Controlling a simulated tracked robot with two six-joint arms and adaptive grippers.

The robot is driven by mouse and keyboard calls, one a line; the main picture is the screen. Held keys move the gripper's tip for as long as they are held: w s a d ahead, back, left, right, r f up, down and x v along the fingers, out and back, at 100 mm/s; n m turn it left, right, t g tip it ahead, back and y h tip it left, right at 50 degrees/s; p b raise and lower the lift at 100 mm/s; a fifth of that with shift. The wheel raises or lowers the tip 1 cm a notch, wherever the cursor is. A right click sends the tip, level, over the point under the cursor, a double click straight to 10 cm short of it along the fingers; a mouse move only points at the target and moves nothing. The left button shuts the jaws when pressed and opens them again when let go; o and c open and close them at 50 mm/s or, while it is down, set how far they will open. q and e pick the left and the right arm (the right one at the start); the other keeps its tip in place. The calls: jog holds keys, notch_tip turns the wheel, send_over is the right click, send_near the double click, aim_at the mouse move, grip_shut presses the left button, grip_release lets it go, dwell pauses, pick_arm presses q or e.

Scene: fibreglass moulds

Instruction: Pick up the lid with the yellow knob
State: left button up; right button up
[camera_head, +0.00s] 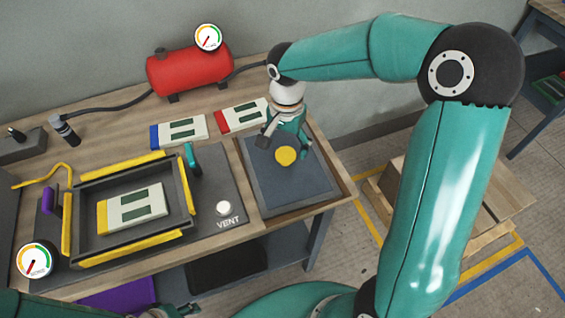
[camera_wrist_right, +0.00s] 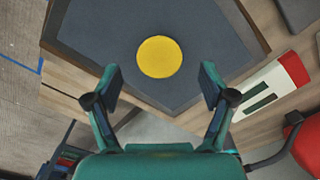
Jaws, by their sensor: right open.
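The lid (camera_head: 300,185) is a flat dark grey plate lying on the right end of the workbench. Its round yellow knob (camera_head: 285,156) stands near the middle. My right gripper (camera_head: 284,146) is open and empty above the lid, with its fingers to either side of the knob in the picture. In the right wrist view the knob (camera_wrist_right: 160,57) shows just ahead of the gap between the spread fingertips (camera_wrist_right: 160,80), apart from both; the lid (camera_wrist_right: 205,45) fills the area behind. A part of my left gripper (camera_head: 182,310) shows at the bottom edge, mostly cut off.
A mould box (camera_head: 78,222) with yellow clamp bars holds a white and green part, left of the lid. Two more such parts, one blue-ended (camera_head: 180,131), one red-ended (camera_head: 240,115), lie behind. A red tank (camera_head: 188,72) stands at the back. A white vent button (camera_head: 223,208) sits nearby.

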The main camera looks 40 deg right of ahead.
aim_at(285, 153)
jog(key=shift+f, duration=2)
jog(key=c, duration=1.5)
grip_shut()
jog(key=shift+r, duration=0.2)
